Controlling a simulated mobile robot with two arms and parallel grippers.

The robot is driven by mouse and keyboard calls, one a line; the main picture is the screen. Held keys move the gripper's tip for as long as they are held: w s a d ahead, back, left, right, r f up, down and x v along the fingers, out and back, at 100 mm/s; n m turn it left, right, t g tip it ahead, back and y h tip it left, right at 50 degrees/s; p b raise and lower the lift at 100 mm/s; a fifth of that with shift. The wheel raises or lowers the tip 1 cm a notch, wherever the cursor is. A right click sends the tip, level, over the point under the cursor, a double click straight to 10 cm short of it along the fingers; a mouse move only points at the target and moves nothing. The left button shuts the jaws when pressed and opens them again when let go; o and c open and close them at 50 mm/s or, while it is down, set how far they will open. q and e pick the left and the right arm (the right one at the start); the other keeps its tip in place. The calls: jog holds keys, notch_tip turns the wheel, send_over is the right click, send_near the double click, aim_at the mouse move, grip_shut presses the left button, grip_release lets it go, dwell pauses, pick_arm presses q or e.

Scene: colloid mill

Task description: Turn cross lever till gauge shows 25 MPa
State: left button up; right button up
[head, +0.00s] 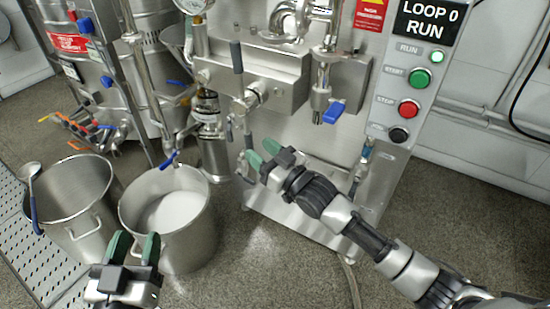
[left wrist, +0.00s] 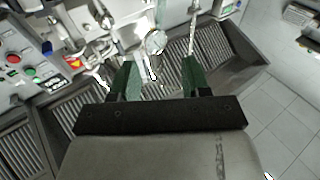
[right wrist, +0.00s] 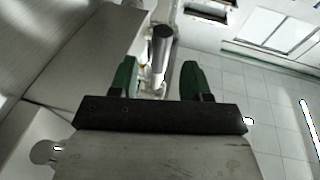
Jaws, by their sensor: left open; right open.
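The cross lever (head: 252,97) is on the front of the steel machine block, with metal spokes and dark grips; one grip points up. My right gripper (head: 260,154) is open by the lever's lower spokes. In the right wrist view a dark cylindrical grip on a silver rod (right wrist: 162,48) shows between the open fingers (right wrist: 160,82); contact cannot be told. The gauge (head: 194,4) is cut off by the top edge; a round dial (left wrist: 155,41) shows in the left wrist view, its reading too small. My left gripper (head: 134,250) is open and empty, low in front of the pots.
A pot of white material (head: 165,205) and an emptier pot with a ladle (head: 72,190) stand at the left. A control panel (head: 410,85) with buttons is at the upper right. A blue-handled valve (head: 333,112) hangs right of the lever.

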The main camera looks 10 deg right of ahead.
pick_arm(q)
jog(key=shift+s+a+f+g+y+p, duration=0.1)
jog(key=shift+a+f+g+y+p, duration=0.15)
jog(key=shift+f+g, duration=0.5)
jog(key=shift+s+a+f+g+y+p, duration=0.1)
jog(key=shift+f+g+y, duration=0.15)
jog(key=shift+f+g, duration=0.5)
pick_arm(e)
jog(key=shift+v, duration=2.35)
pick_arm(q)
jog(key=shift+f, duration=0.1)
